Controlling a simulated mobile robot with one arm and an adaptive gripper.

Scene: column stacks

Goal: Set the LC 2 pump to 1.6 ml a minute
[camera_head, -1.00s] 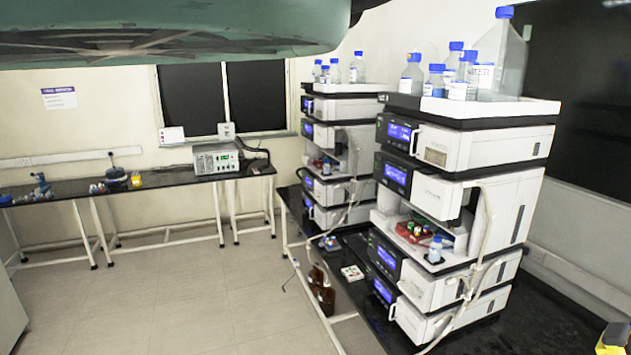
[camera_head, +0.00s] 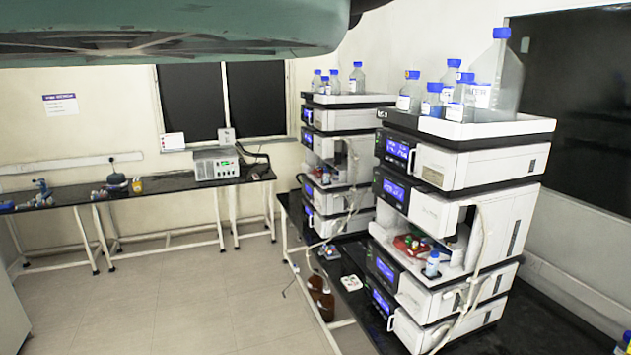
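Two column stacks of white modules with dark fronts and lit blue screens stand on a black bench. The near stack (camera_head: 466,164) is at the right and the far stack (camera_head: 343,147) is behind it to the left. On the near stack, lit screens show on the top module (camera_head: 398,149), the second module (camera_head: 394,189) and two lower modules (camera_head: 385,270) (camera_head: 381,301). The screen text is too small to read. I cannot tell which stack or module is the LC 2 pump. My gripper is not in view.
Blue-capped bottles (camera_head: 483,94) stand on the near stack's top tray, with others (camera_head: 357,78) on the far stack. Loose tubing (camera_head: 477,275) hangs along the near stack's side. Brown bottles (camera_head: 326,306) are low beside the bench. The tiled floor (camera_head: 190,300) at left is clear.

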